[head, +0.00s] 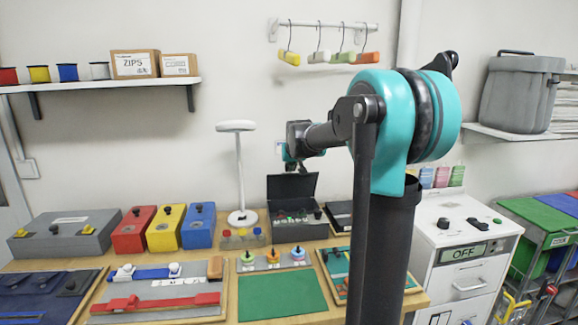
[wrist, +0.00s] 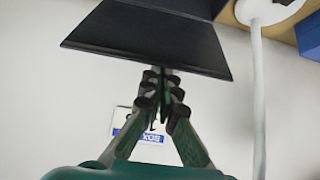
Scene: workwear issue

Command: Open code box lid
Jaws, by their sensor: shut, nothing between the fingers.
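The code box (head: 300,228) is a dark grey box at the back of the bench, with several small coloured pieces showing inside. Its dark lid (head: 292,188) stands raised along the back edge, so the box is open. The lid also shows in the wrist view as a dark panel (wrist: 150,38) at the top. My gripper (wrist: 160,76) is shut and empty, with its fingertips close to the lid's edge. I cannot tell whether they touch it. In the head view my gripper is small and above the lid, its fingers hard to make out.
A white lamp (head: 239,170) stands left of the box. Blue (head: 197,226), yellow (head: 166,227) and red (head: 134,229) boxes are further left. A green mat (head: 281,294) lies in front. A white drawer cabinet (head: 465,250) is right. A label (wrist: 140,136) is on the wall.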

